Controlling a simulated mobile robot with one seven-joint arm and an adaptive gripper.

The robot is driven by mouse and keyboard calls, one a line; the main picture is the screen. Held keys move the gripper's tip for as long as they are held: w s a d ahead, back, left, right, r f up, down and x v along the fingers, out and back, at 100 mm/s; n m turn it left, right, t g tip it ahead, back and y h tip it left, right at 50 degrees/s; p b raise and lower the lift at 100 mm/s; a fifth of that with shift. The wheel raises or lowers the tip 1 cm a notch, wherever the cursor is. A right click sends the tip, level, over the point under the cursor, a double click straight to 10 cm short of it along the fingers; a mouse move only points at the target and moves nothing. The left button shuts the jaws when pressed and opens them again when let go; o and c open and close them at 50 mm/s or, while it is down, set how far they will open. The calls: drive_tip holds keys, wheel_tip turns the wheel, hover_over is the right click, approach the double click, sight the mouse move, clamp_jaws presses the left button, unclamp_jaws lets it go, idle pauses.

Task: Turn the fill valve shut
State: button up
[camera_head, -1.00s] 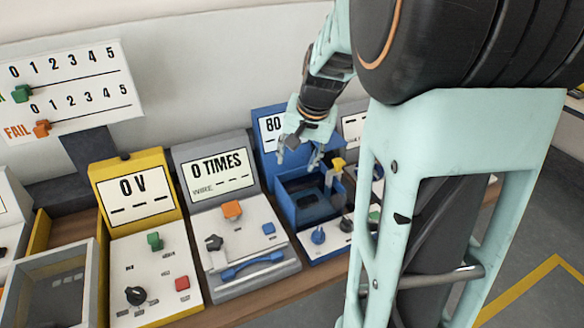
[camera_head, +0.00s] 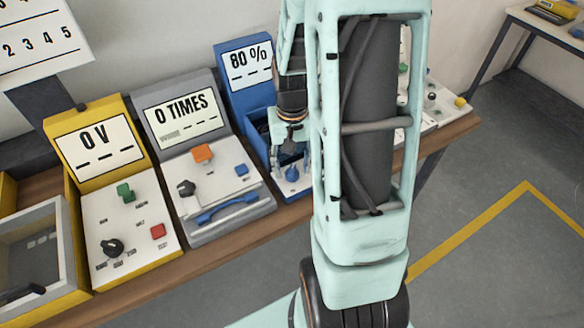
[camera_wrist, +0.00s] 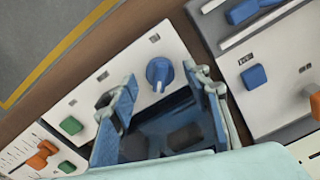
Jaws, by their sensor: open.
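The blue knob that looks like the fill valve (camera_wrist: 158,74) stands on the white front panel of the blue machine (camera_head: 239,98). Its pointer ridge runs roughly up and down in the wrist view. In the head view the knob (camera_head: 292,172) shows just below my fingers. My gripper (camera_wrist: 159,84) is open and empty, with one finger on each side of the knob in the wrist view. Whether the fingers reach down to the knob's height I cannot tell. The machine's display (camera_head: 248,64) reads 80 %.
The blue machine's open tank (camera_wrist: 165,135) lies under my fingers. A dark knob (camera_wrist: 103,100) is partly hidden by the left finger, near a green button (camera_wrist: 70,125). The grey machine (camera_head: 205,160) with a blue handle stands close beside. My arm hides panels further right.

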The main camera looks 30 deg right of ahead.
drive_tip(key=shift+f, duration=0.8)
drive_tip(key=shift+c, duration=0.4)
drive_tip(key=c, duration=1.1)
drive_tip(key=n, duration=0.3)
drive_tip(key=shift+n+b, duration=0.35)
drive_tip(key=shift+n, duration=2.25)
